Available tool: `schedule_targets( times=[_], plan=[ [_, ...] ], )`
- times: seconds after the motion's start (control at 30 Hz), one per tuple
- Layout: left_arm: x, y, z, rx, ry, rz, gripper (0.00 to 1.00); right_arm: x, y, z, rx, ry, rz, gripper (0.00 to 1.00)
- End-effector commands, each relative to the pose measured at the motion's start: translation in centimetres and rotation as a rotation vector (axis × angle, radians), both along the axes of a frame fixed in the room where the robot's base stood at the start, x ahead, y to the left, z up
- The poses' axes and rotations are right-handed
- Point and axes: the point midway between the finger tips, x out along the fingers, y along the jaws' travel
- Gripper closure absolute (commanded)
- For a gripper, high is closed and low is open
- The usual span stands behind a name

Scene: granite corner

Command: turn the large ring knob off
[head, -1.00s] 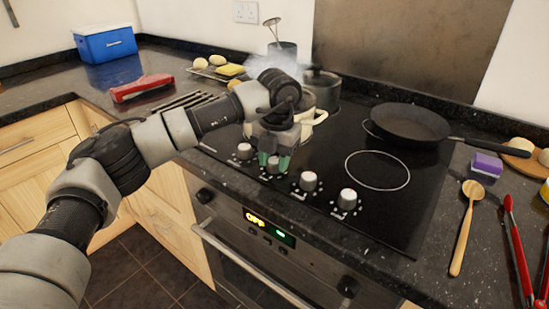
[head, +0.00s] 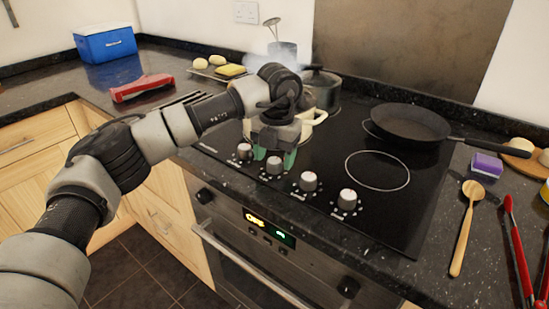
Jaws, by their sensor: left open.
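A row of several silver hob knobs runs along the front of the black glass hob (head: 400,225). My left gripper (head: 274,158) points down over the row, its green fingertips apart. One knob (head: 274,166) shows between and just below the fingertips; I cannot tell if they touch it. Another knob (head: 244,151) is to its left, and two more, one knob (head: 308,181) and a far-right knob (head: 347,199), are to its right. I cannot tell which is the large ring's knob. A large white ring (head: 377,170) outline shows bare on the hob. My right gripper is out of view.
A cream pot (head: 315,118) stands behind my left gripper, partly hidden, with a grey lidded pot (head: 323,92) behind it. A black frying pan (head: 408,122) is at the back right. A wooden spoon (head: 467,225) and red tongs (head: 517,250) lie right of the hob.

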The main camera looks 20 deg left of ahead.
Motion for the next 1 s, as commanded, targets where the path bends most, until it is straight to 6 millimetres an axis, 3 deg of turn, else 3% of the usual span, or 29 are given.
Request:
schedule_targets(
  times=[0.3,0.5,1.0],
  plan=[
    [0.0,-0.3,6.5,-0.002,-0.004,0.000,0.38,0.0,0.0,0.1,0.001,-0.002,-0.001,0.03],
    [0.0,-0.5,9.1,0.000,-0.003,0.001,0.38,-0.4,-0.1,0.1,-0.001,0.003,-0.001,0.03],
    [0.0,-0.5,9.7,-0.001,-0.001,0.001,0.38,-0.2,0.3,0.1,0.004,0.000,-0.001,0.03]
  ],
)
